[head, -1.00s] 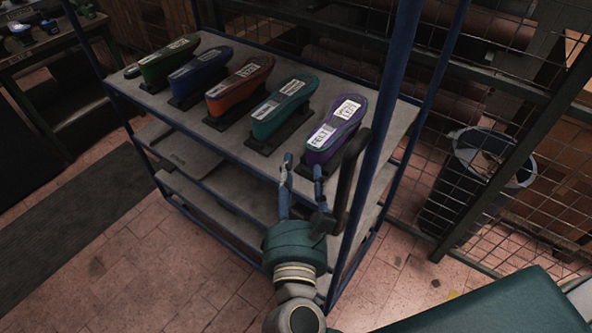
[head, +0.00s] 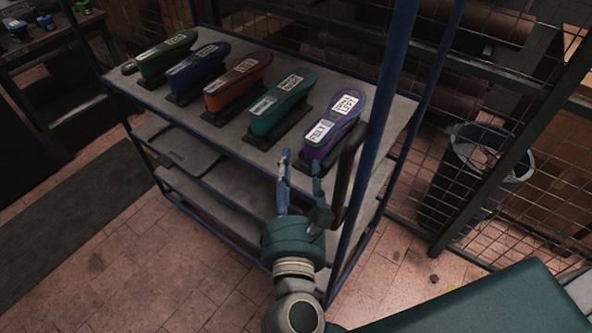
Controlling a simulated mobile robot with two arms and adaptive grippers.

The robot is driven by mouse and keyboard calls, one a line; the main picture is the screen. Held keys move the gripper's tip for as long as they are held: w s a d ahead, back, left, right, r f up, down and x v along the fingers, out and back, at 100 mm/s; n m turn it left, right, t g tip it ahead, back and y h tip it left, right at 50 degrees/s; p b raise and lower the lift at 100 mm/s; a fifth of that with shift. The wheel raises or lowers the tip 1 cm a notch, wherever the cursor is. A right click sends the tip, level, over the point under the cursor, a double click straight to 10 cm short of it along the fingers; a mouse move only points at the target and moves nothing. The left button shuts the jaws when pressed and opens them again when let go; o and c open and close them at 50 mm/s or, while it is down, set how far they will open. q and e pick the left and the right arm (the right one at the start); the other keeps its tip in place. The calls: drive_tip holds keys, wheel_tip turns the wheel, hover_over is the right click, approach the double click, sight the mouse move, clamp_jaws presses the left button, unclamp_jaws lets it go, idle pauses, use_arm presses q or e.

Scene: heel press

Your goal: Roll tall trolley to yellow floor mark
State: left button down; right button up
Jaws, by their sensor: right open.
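The tall trolley has a blue tube frame and grey shelves; its top shelf (head: 215,140) carries a row of shoe-shaped pieces on dark stands. A dark upright handle (head: 347,180) stands at its near right corner post. My right gripper (head: 301,170) is open and empty, fingers pointing up, just left of the handle and in front of the shelf edge. The handle is not between the fingers; whether the right finger touches it I cannot tell. My left gripper is not in view. No yellow floor mark shows, and the wheels are not clearly visible.
A wire mesh fence (head: 555,130) runs along the right and behind the trolley. A dark bin (head: 465,185) stands behind the mesh. A dark mat (head: 70,230) lies on the tiled floor at left. A bench (head: 45,48) stands at upper left. Tiles in front of the trolley are clear.

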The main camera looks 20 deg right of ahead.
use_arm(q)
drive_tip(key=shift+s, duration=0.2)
use_arm(e)
drive_tip(key=v, duration=1.2)
